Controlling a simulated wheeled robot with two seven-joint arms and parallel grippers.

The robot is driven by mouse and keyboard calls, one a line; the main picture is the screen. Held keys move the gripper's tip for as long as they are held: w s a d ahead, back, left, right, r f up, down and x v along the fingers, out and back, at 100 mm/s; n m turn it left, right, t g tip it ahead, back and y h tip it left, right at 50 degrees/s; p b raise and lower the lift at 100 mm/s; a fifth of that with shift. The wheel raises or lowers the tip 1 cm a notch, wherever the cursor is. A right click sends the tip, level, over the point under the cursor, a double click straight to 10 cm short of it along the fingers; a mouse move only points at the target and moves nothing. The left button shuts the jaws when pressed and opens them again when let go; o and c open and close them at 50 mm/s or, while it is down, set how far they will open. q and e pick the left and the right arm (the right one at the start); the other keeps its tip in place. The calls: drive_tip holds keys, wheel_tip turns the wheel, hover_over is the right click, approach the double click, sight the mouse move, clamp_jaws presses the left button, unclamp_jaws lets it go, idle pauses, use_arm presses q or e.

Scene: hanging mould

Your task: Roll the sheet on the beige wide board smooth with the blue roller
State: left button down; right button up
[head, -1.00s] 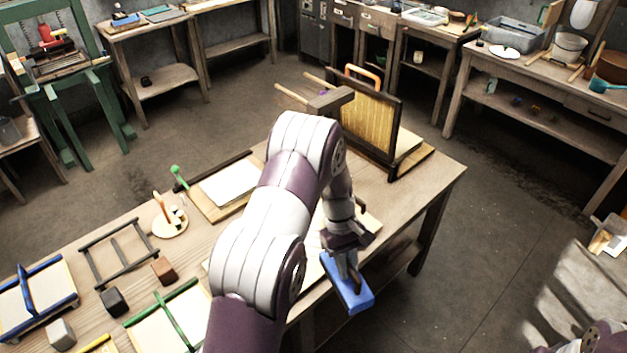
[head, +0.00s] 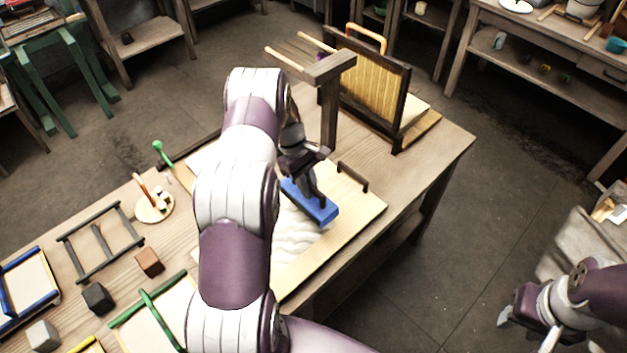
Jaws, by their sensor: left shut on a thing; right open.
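The beige wide board (head: 352,228) lies on the table in front of me, partly hidden by my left arm. A white, wrinkled sheet (head: 293,240) lies on it, and my arm covers its left part. My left gripper (head: 312,192) is shut on the blue roller (head: 316,207), which is a blue block-like piece at the sheet's far right part. It appears to be at the sheet, but I cannot tell whether it touches. My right gripper (head: 522,312) is open and empty off the table at the lower right.
A wooden post with pegs (head: 328,100) and a dark-framed ribbed mould (head: 368,92) stand behind the board. A dark handle (head: 352,176) sits at the board's far edge. Frames, blocks and a green-handled tool (head: 162,153) lie to the left.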

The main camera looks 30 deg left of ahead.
use_arm(q)
drive_tip(key=shift+s+r+p, duration=0.25)
drive_tip(key=shift+s+p, duration=0.4)
drive_tip(key=shift+s, duration=0.4)
drive_tip(key=s+a+p, duration=0.2)
drive_tip(key=s+a, duration=0.2)
drive_tip(key=s, duration=0.8)
drive_tip(key=f+b, duration=0.1)
drive_tip(key=f, duration=0.1)
drive_tip(key=f+b, duration=0.2)
drive_tip(key=f, duration=0.1)
drive_tip(key=shift+w+a+f, duration=0.15)
drive_tip(key=shift+w+f, duration=0.05)
drive_tip(key=shift+f, duration=0.05)
use_arm(e)
drive_tip(key=shift+w+a+f, duration=0.1)
drive_tip(key=shift+w+f, duration=0.05)
drive_tip(key=shift+f, duration=0.3)
drive_tip(key=shift+w+a+f, duration=0.1)
drive_tip(key=shift+f, duration=0.35)
use_arm(q)
drive_tip(key=shift+f+b, duration=0.65)
drive_tip(key=shift+f, duration=0.1)
use_arm(e)
drive_tip(key=shift+f, duration=0.45)
